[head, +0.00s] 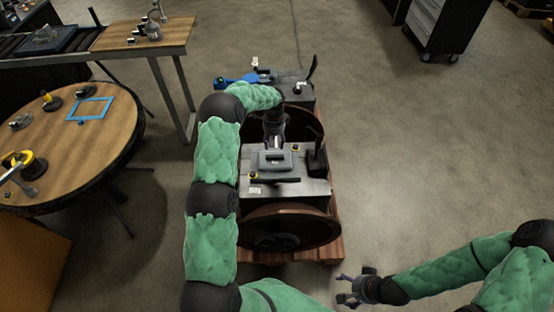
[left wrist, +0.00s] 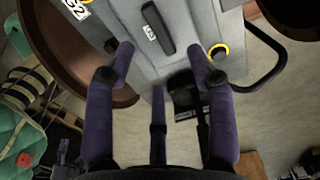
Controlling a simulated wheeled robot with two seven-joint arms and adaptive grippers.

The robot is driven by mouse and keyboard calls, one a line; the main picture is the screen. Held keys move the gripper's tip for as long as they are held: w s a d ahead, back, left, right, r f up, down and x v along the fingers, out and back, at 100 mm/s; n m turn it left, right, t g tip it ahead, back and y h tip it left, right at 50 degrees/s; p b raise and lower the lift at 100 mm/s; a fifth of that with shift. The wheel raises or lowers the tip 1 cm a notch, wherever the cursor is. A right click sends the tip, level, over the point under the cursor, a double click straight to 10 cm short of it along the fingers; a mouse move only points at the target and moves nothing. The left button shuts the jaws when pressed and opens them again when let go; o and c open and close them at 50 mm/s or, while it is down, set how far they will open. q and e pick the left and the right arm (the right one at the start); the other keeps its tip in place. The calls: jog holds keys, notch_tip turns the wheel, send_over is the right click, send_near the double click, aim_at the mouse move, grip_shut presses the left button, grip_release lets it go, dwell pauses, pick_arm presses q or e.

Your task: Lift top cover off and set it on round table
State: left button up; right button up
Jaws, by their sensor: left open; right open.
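The top cover (head: 265,160) is a grey plate with a raised bar handle, on top of the dark engine (head: 310,187) in the middle of the head view. In the left wrist view the dark handle (left wrist: 158,28) lies beyond my fingertips. My left gripper (head: 274,138) reaches over the engine to the far side of the cover; its purple fingers (left wrist: 165,60) are spread with nothing between them. My right gripper (head: 347,287) is open and empty over the floor at the lower right. The round table (head: 95,145) stands at the left.
The round table holds a blue frame (head: 90,109), several small dark parts and a yellow-black item (head: 22,164); its middle is bare. A wooden bench (head: 175,35) stands behind it. The engine rests on a wooden pallet (head: 325,250). A tool cabinet (head: 440,28) is at the back right.

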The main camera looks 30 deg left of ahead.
pick_arm(q)
send_over(275, 156)
jog(key=f, duration=0.4)
jog(key=shift+a+f+b, duration=0.2)
jog(key=shift+b, duration=0.2)
jog(key=f, duration=0.1)
jog(key=f+b, duration=0.1)
jog(key=f, duration=0.3)
jog(key=shift+s+d+b, duration=0.1)
jog(key=shift+d+b, duration=0.15)
jog(key=shift+b, duration=0.15)
jog(key=shift+r, duration=0.1)
grip_shut()
